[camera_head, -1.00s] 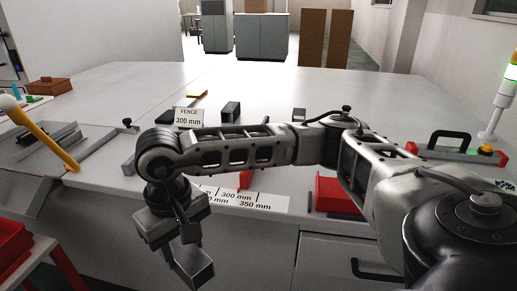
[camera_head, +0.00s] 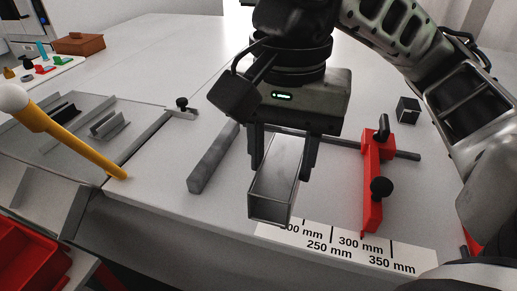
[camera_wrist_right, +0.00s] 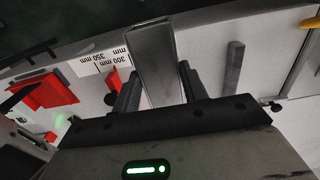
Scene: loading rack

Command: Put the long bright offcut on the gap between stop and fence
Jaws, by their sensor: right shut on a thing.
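My right gripper (camera_head: 283,150) is shut on the long bright offcut (camera_head: 272,190), a shiny square-section metal piece. It holds the offcut above the bench, with one end pointing toward the front edge. In the right wrist view the offcut (camera_wrist_right: 157,60) sits between the two dark fingers (camera_wrist_right: 155,88). The red stop (camera_head: 373,190) with black knobs is on the bench right of the offcut; it also shows in the right wrist view (camera_wrist_right: 120,84). No fence can be made out for certain; the gripper hides part of the bench behind the offcut. My left gripper is not in view.
A dark grey bar (camera_head: 213,158) lies left of the offcut, apart from it. A scale strip (camera_head: 345,248) runs along the front edge. A small dark block (camera_head: 408,110) stands at right. A yellow handle (camera_head: 75,146) slants in at left.

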